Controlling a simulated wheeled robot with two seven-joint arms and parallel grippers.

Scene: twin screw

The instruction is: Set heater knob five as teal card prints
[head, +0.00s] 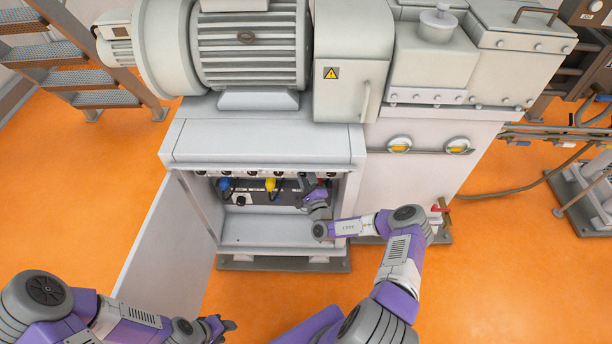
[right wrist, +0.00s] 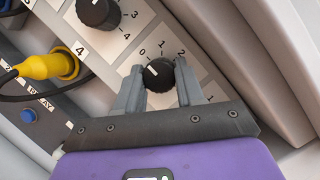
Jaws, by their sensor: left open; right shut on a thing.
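In the right wrist view, a round black knob (right wrist: 158,74) with a white pointer line sits on a pale panel. Its scale shows 0, 1 and 2 above it; the line points up and left, roughly toward 0. My right gripper (right wrist: 160,72) has its fingers on both sides of this knob, shut on it. In the head view the right gripper (head: 307,184) is at the right end of the knob row in the open cabinet (head: 262,146). My left gripper (head: 222,326) is open and empty at the bottom, away from the cabinet. I see no teal card.
Another black knob (right wrist: 98,12) and a yellow plug (right wrist: 48,66) with a cable are left of the held knob. A blue plug (head: 224,184) is further left in the cabinet. The open door (head: 165,235) stands at left. Orange floor (head: 480,290) is clear at right.

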